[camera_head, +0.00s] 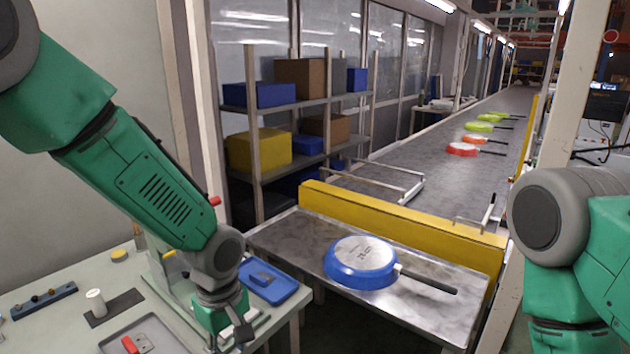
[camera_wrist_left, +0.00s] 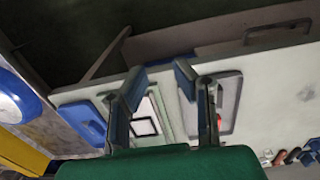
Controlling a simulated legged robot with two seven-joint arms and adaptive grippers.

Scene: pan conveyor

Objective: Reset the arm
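My left gripper (camera_head: 232,338) hangs pointing down over the right edge of the pale workbench (camera_head: 60,275). In the left wrist view its two fingers (camera_wrist_left: 158,76) stand apart with nothing between them. My right arm shows at the right edge of the head view, but its gripper is out of frame.
A yellow barrier (camera_head: 400,215) separates the metal table from the conveyor (camera_head: 440,178), which carries several red and green pans (camera_head: 463,149). A blue tray (camera_head: 268,283) and a grey tray (camera_head: 150,335) lie on the workbench near my left gripper. Shelves (camera_head: 285,105) hold boxes behind.

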